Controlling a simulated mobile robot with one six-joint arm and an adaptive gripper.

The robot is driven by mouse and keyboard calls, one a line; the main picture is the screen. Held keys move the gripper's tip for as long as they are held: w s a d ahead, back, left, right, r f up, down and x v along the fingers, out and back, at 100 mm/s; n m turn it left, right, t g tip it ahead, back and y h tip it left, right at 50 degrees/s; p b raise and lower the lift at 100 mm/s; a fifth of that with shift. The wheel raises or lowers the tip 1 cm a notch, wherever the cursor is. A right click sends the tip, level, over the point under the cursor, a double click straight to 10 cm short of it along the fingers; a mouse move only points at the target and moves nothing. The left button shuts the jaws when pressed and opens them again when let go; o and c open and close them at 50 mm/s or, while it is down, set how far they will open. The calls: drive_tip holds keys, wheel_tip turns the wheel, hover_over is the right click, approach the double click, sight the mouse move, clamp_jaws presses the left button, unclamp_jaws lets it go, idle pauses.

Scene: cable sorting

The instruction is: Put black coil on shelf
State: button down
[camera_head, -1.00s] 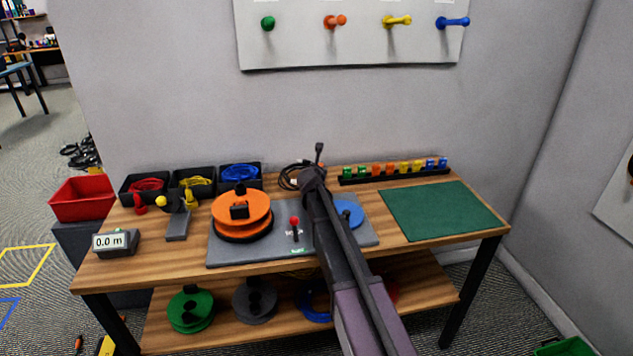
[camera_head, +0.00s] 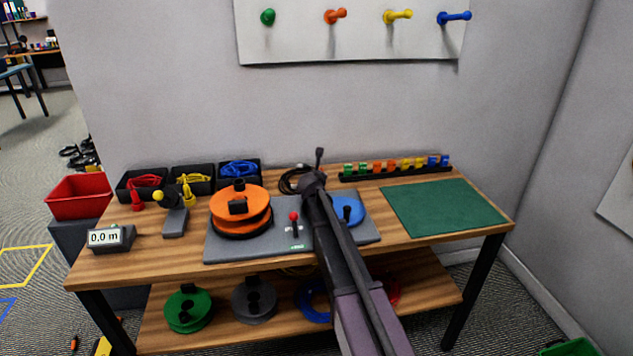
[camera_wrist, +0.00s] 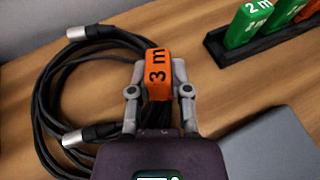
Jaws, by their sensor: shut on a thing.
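The black coil (camera_head: 289,183) of cable lies at the back of the table against the wall. In the wrist view the coil (camera_wrist: 44,105) fills the left side, with two silver plug ends. My gripper (camera_wrist: 157,68) is shut on an orange "3 m" tag (camera_wrist: 157,77) at the coil's right side. The tag overlaps the cable strands; whether it is fastened to them I cannot tell. In the head view my arm hides the fingers. The wooden lower shelf (camera_head: 220,333) is under the table and carries reels.
A tag rack (camera_head: 397,173) stands right of the coil. A large orange reel (camera_head: 239,207) stands on the grey plate. The green mat (camera_head: 445,208) is bare.

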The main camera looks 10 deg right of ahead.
drive_tip(key=shift+f, duration=0.15)
drive_tip(key=c, duration=0.6)
unclamp_jaws()
drive_tip(key=shift+r, duration=0.2)
drive_tip(key=p+v, duration=0.4)
drive_tip(key=v, duration=0.6)
drive_tip(key=shift+s+a+r, duration=0.1)
drive_tip(key=shift+s, duration=0.15)
drive_tip(key=shift+s+a+r+p, duration=0.2)
drive_tip(key=shift+s+a+p, duration=0.15)
drive_tip(key=shift+s, duration=0.25)
